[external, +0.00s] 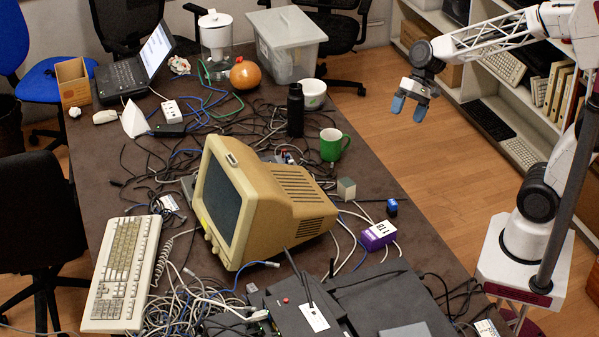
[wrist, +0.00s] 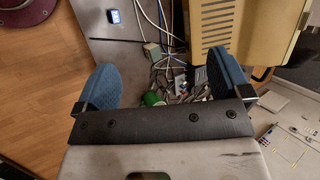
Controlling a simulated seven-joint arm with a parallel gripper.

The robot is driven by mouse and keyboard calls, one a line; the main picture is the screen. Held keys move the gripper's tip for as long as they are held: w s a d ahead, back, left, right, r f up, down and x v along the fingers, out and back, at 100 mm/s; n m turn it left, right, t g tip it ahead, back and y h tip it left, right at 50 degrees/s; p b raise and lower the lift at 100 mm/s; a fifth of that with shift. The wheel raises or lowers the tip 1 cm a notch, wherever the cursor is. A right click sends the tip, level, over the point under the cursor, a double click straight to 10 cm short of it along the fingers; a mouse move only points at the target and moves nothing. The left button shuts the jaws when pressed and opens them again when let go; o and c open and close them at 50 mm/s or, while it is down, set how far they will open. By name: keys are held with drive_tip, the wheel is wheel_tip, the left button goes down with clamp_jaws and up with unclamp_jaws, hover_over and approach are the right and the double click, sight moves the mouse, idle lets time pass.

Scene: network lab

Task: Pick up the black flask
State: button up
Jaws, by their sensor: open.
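The black flask (external: 295,110) stands upright on the cluttered table in the external view, among cables and just left of a white cup. I cannot make it out in the wrist view. My gripper (external: 409,106) is up in the air to the right of the table edge, well apart from the flask. Its two blue fingertips point down and are spread, with nothing between them. The wrist view also shows my gripper (wrist: 160,88) with its fingers wide apart.
A green mug (external: 331,145) and a white cup (external: 313,94) stand close to the flask. A beige monitor (external: 262,205) is in front of it. A clear storage box (external: 288,45) and an orange ball (external: 245,75) are behind. Loose cables cover much of the table (external: 405,235).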

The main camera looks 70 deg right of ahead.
drive_tip(key=w+d+f+m+t+y, duration=0.2)
drive_tip(key=w+d+f+m, duration=0.15)
drive_tip(key=w, duration=0.55)
drive_tip(key=w+d+f+m+t+y, duration=0.1)
drive_tip(key=w+d+f+m+t, duration=0.2)
drive_tip(key=w, duration=0.6)
drive_tip(key=w+d+f+m+t+y, duration=0.25)
drive_tip(key=w+m, duration=0.25)
drive_tip(key=w, duration=0.3)
drive_tip(key=m+t+h, duration=0.7)
drive_tip(key=m+t, duration=0.1)
drive_tip(key=m, duration=0.5)
approach(296, 110)
drive_tip(key=w+d+f, duration=0.2)
drive_tip(key=w, duration=0.1)
drive_tip(key=shift+w+d+r, duration=0.15)
drive_tip(key=shift+d, duration=0.1)
drive_tip(key=shift+x, duration=1.3)
drive_tip(key=shift+w+a, duration=0.1)
drive_tip(key=shift+a, duration=0.05)
